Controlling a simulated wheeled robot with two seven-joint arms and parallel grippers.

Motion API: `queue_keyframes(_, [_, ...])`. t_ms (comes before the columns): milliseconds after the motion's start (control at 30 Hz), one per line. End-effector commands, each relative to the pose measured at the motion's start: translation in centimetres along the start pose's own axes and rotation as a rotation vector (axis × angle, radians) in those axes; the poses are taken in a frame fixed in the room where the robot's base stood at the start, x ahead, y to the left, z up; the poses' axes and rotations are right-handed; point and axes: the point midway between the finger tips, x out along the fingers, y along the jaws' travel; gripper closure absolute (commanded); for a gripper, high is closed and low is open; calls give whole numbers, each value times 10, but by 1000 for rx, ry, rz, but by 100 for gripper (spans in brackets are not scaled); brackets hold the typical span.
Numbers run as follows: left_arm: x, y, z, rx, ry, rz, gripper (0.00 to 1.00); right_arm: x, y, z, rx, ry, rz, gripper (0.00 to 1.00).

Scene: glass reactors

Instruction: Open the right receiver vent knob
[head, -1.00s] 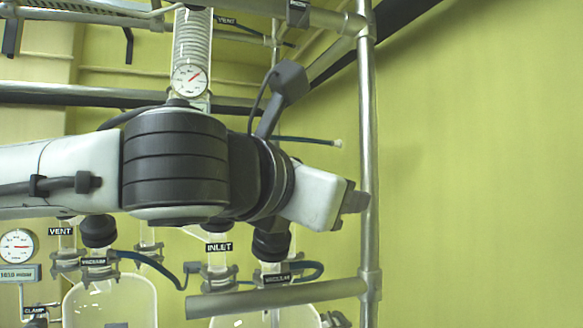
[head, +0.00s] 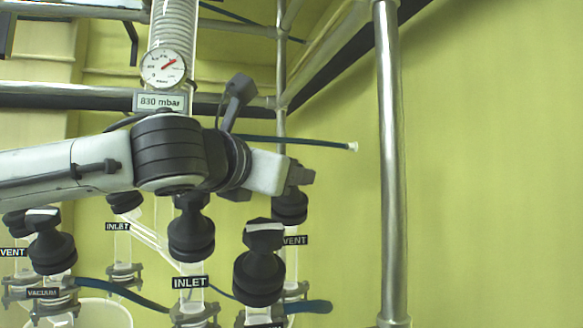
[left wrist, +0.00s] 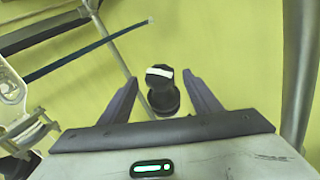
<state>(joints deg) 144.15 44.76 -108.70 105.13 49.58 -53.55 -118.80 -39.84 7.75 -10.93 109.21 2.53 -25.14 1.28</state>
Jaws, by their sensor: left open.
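The right receiver vent knob (head: 290,208) is a black knob above a VENT label (head: 294,240) on the right-hand glassware. My left gripper (head: 302,176) is at its upper side in the head view and covers part of its top. In the left wrist view, a black knob with a white bar on its top (left wrist: 161,88), apparently the same knob, stands between and beyond the open fingers of my left gripper (left wrist: 162,92). I see no finger touching it. My right gripper is not in view.
A black vacuum knob (head: 260,265) and an inlet knob (head: 191,230) stand close by. A metal post (head: 391,170) rises to the right. A dark hose (head: 310,141) with a white tip runs behind my gripper. The wall side at right is clear.

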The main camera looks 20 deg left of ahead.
Motion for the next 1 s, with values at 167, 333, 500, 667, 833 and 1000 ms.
queue_keyframes(167, [27, 0, 0, 1, 2, 0, 43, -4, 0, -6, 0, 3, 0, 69])
queue_keyframes(333, [38, 0, 0, 1, 1, -1, 43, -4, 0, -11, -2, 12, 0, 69])
queue_keyframes(500, [39, 0, -1, 0, 0, -1, 43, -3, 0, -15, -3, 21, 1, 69])
queue_keyframes(667, [38, 0, -1, 0, 0, -1, 53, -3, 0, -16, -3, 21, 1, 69])
queue_keyframes(833, [38, 0, -1, 0, 0, -1, 81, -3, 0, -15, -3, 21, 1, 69])
queue_keyframes(1000, [38, -1, -1, -2, 0, 3, 84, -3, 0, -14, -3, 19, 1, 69])
